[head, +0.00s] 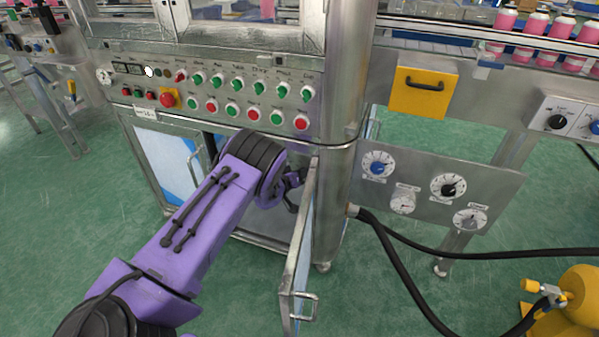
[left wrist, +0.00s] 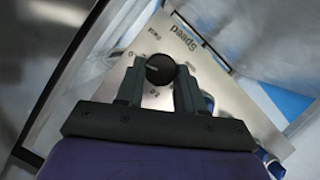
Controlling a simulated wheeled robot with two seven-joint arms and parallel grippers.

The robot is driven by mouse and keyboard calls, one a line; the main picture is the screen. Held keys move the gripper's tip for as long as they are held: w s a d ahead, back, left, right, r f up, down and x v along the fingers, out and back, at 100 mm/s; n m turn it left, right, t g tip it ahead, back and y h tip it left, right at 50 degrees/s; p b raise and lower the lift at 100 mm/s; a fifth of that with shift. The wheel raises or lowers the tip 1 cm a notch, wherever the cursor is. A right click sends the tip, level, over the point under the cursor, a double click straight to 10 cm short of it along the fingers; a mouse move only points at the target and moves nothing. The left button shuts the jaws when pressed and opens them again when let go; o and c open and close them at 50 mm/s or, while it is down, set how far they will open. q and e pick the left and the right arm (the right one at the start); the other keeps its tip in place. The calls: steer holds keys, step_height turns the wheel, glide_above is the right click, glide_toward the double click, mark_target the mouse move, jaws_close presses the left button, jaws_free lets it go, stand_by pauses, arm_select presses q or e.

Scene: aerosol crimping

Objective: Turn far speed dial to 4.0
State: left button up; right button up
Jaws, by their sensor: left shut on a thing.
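The speed dial is a round black knob (left wrist: 160,67) on a pale metal plate (left wrist: 187,48) with the word "Speed" printed beside it, seen turned in the left wrist view. My left gripper (left wrist: 159,82) has one finger on each side of the knob and is shut on it. The small scale figures are too blurred to read a setting. In the head view my left gripper (head: 291,182) is mostly behind my purple arm, at the opening of the lower cabinet, and the dial is hidden there. My right gripper is not in view.
An open cabinet door (head: 303,245) stands just right of my left arm. Above is a button panel (head: 222,95). A steel post (head: 345,110) and a panel of round dials (head: 430,190) are to the right. Black hoses (head: 400,275) cross the green floor.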

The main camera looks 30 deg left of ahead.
arm_select(q)
steer(key=shift+d+m+g+y, duration=0.15)
steer(key=shift+m+g+y, duration=0.25)
steer(key=shift+m+y, duration=0.5)
steer(key=shift+m, duration=0.4)
steer(key=o, duration=1)
steer(key=shift+o, duration=0.2)
steer(key=shift+r, duration=0.1)
steer(key=p+v, duration=0.2)
steer(key=v, duration=0.8)
steer(key=shift+s, duration=0.25)
